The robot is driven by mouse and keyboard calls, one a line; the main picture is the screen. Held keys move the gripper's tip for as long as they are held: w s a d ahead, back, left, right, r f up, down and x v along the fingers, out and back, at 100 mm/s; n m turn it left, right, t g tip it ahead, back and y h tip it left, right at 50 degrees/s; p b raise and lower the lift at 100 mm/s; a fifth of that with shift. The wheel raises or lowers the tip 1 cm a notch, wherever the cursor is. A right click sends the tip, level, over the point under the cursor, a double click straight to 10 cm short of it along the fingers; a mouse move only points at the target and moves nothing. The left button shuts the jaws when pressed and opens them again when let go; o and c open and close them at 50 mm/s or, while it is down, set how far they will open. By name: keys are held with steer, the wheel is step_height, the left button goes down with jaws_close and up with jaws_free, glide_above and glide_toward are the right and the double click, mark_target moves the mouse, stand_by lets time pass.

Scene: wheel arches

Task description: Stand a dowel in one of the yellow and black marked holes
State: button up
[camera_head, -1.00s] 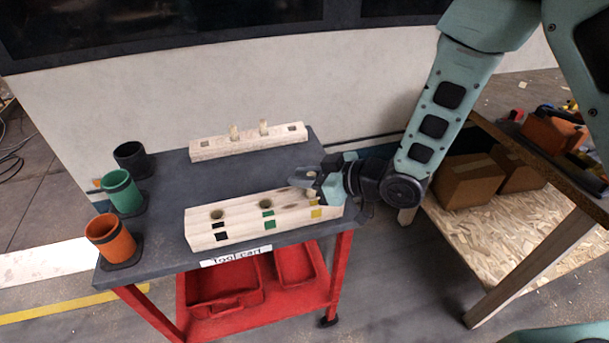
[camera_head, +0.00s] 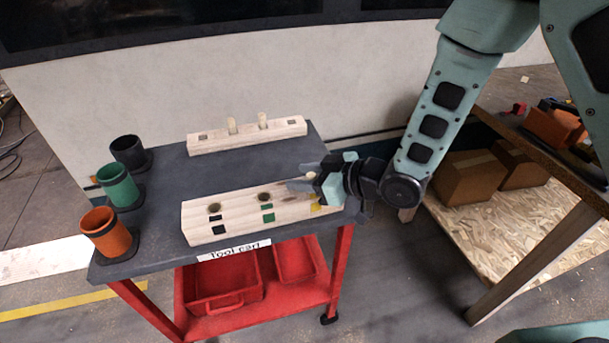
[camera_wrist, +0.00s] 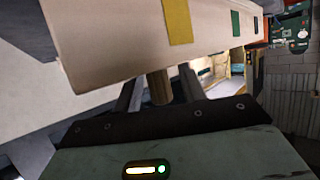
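The front wooden block (camera_head: 240,224) lies on the tool cart, with a black-marked hole (camera_head: 214,207) at left, a green-marked hole (camera_head: 265,197) in the middle and yellow marks (camera_head: 315,208) at its right end. My gripper (camera_head: 302,176) is over the right end, pointing left, fingers apart. In the wrist view a dowel (camera_wrist: 160,88) is between the open fingers, with a gap on each side. It appears to stand in the block by the yellow mark (camera_wrist: 178,20); its base is hidden behind the block's edge. The black and green holes look empty.
A rear wooden block (camera_head: 245,140) holds two upright dowels, a left one (camera_head: 232,125) and a right one (camera_head: 262,120). Black (camera_head: 128,153), green (camera_head: 119,186) and orange (camera_head: 108,232) cups stand at the cart's left. A workbench (camera_head: 540,160) is at right.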

steer(key=shift+s, duration=0.1)
steer(key=p+v, duration=1)
steer(key=v, duration=0.7)
steer(key=shift+d, duration=0.15)
stand_by(0.6)
